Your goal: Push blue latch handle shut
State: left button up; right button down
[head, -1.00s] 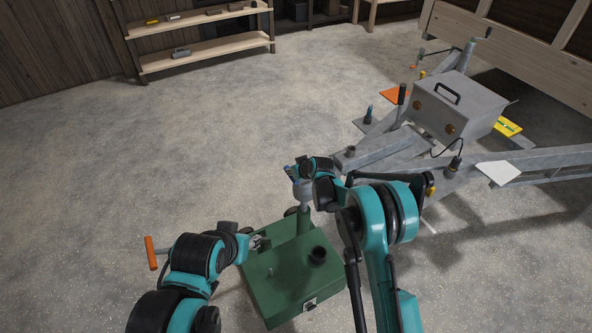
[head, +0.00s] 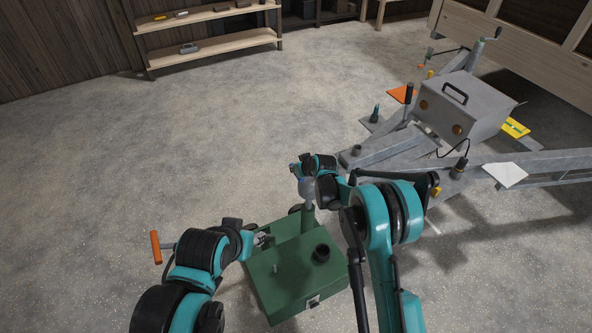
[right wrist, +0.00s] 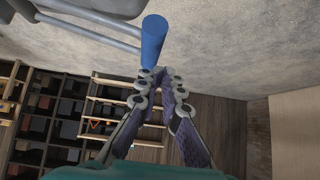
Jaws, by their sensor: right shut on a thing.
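The blue latch handle (right wrist: 152,42) shows in the right wrist view as a blue cylinder at the fingertips, with grey metal bars to its left. My right gripper (right wrist: 156,84) is shut on its near end. In the head view my right gripper (head: 298,170) is at the grey coupling head (head: 306,188) on top of the green post, and it mostly hides the handle. My left gripper (head: 263,238) is at the left edge of the green box (head: 298,275). Its fingers are too small to tell whether they are open or shut.
A grey trailer frame with a metal box (head: 465,108) stands at the right. A wooden shelf (head: 210,48) stands at the back. The concrete floor between is free.

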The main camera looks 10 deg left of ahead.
jog(key=a+r+p+v, duration=0.1)
jog(key=p+v, duration=0.3)
jog(key=v, duration=0.7)
jog(key=shift+s+a+r, duration=0.25)
jog(key=shift+s+a, duration=0.15)
jog(key=shift+a, duration=0.15)
